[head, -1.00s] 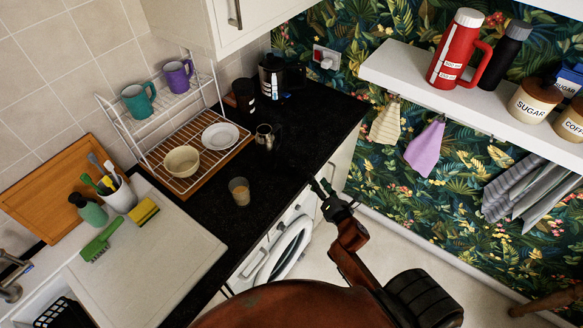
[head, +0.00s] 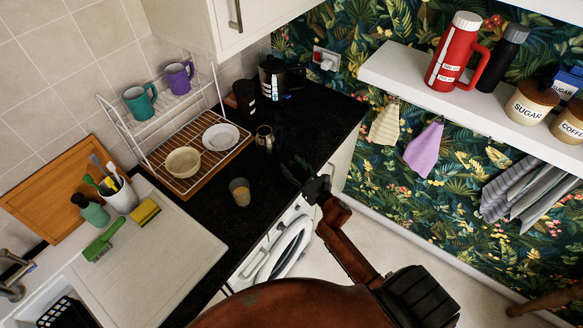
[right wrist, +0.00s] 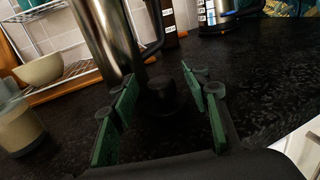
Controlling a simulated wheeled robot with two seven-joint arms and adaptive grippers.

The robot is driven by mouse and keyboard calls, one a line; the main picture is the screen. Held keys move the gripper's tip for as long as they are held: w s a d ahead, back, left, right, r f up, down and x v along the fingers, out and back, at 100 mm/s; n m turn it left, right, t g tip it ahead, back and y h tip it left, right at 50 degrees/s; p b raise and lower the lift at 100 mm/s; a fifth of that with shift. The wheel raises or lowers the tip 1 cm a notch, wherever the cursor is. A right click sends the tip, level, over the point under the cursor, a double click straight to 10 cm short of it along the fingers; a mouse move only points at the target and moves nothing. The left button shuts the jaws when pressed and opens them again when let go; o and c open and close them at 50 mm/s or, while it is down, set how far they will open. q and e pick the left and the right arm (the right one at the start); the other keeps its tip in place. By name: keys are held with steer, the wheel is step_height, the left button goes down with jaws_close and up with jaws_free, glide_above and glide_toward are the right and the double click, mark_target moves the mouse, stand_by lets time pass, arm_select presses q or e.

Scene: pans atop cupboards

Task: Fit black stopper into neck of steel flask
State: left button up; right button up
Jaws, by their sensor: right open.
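The steel flask (head: 264,137) stands upright on the black worktop in the head view. In the right wrist view its shiny body with a dark handle (right wrist: 104,40) rises just beyond the fingers, its top out of frame. The black stopper (right wrist: 161,92) sits on the worktop between and slightly beyond the green-padded fingers of my right gripper (right wrist: 160,115). It is hard to make out against the dark worktop in the head view. My right gripper (head: 298,172) is open, low over the worktop, right of and nearer than the flask. My left gripper is not in view.
A glass with brown contents (head: 240,191) stands left of my right gripper. A wire rack (head: 168,165) with a bowl and plate is farther left. A black kettle (head: 279,76) and a dark cylinder (head: 244,95) stand behind the flask. The worktop's right end is clear.

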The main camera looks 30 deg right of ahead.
steer(key=shift+w, duration=0.3)
steer(key=shift+c, duration=0.4)
steer(key=c, duration=1)
steer(key=shift+s, duration=0.1)
steer(key=shift+c, duration=0.2)
steer(key=shift+r, duration=0.15)
